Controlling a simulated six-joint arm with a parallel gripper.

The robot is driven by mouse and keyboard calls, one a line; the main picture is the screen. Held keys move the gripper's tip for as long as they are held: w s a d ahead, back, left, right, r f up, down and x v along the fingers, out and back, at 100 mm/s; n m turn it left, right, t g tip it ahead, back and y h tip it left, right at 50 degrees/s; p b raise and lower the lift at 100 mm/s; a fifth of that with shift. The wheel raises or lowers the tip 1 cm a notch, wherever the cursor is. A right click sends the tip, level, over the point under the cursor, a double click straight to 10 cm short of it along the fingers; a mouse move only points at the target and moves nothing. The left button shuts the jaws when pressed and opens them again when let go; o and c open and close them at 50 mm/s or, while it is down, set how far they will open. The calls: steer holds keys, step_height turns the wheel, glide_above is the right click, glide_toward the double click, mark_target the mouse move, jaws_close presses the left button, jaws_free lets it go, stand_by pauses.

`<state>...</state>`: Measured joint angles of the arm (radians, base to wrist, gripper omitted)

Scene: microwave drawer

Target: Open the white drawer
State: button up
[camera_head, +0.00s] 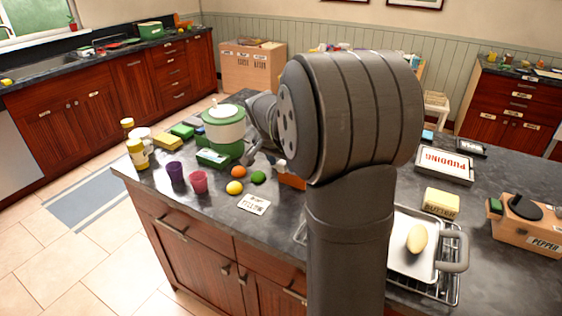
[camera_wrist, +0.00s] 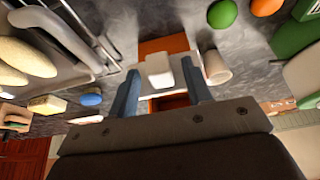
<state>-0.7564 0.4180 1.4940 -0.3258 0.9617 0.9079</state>
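A small orange-brown wooden box (camera_wrist: 163,45) stands on the dark counter in the wrist view. A pale white front with a blocky white knob (camera_wrist: 159,71) shows on it, which looks like the white drawer and its handle. My gripper (camera_wrist: 160,67) is open, with one blue-grey finger on each side of the knob. Gaps show between the fingers and the knob; I cannot tell how deep the fingers reach. In the head view only a bit of the orange-brown box (camera_head: 291,181) shows, as my arm hides the rest.
A white cup (camera_wrist: 217,67) lies close beside one finger. A green ball (camera_head: 258,177) and an orange ball (camera_head: 239,171) are near the box. To the right, a tray (camera_head: 402,262) on a wire rack holds a potato-like item (camera_head: 417,239). A green-and-white pot (camera_head: 223,127) stands left.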

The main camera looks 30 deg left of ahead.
steer(key=v, duration=1.7)
steer(key=shift+r, duration=0.25)
steer(key=x, duration=1.7)
steer(key=shift+s, duration=0.1)
steer(key=shift+w+f, duration=0.25)
steer(key=shift+f, duration=0.05)
steer(key=v, duration=1.7)
steer(key=shift+r, duration=0.25)
steer(key=shift+s, duration=0.15)
